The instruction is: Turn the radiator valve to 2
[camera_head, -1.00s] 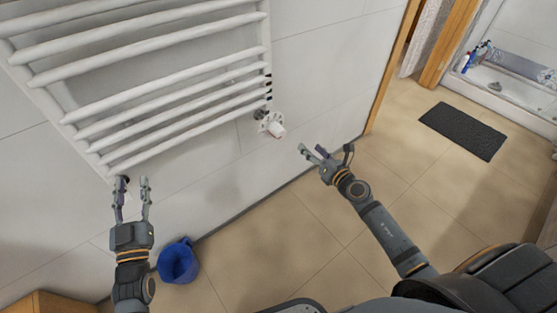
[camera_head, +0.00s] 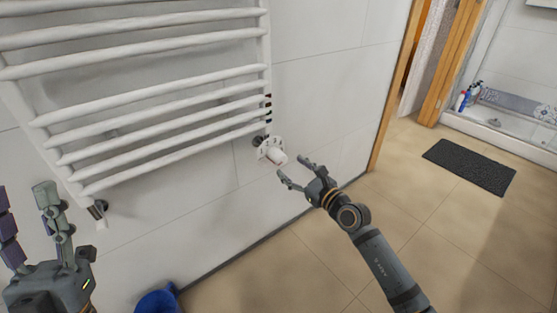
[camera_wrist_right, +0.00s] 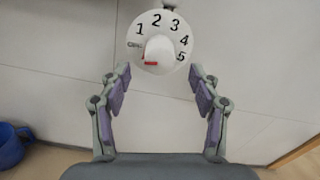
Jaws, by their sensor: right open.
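The radiator valve is a white knob (camera_head: 277,156) on a round white dial at the lower right corner of the towel radiator. In the right wrist view the dial (camera_wrist_right: 178,22) shows the numbers 1 to 5, and its white knob (camera_wrist_right: 158,50) carries a red mark at its lower left, away from the 2. My right gripper (camera_head: 294,172) is open and empty, just right of and below the knob. In its wrist view, the right gripper's fingers (camera_wrist_right: 160,88) stand either side below the dial, not touching it. My left gripper (camera_head: 24,205) is open and empty at the far left.
The white towel radiator (camera_head: 150,108) hangs on the tiled wall above and left of the valve. A blue bucket (camera_head: 158,302) stands on the floor at bottom. A wooden door frame (camera_head: 393,95) is to the right, with a dark mat (camera_head: 470,167) beyond.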

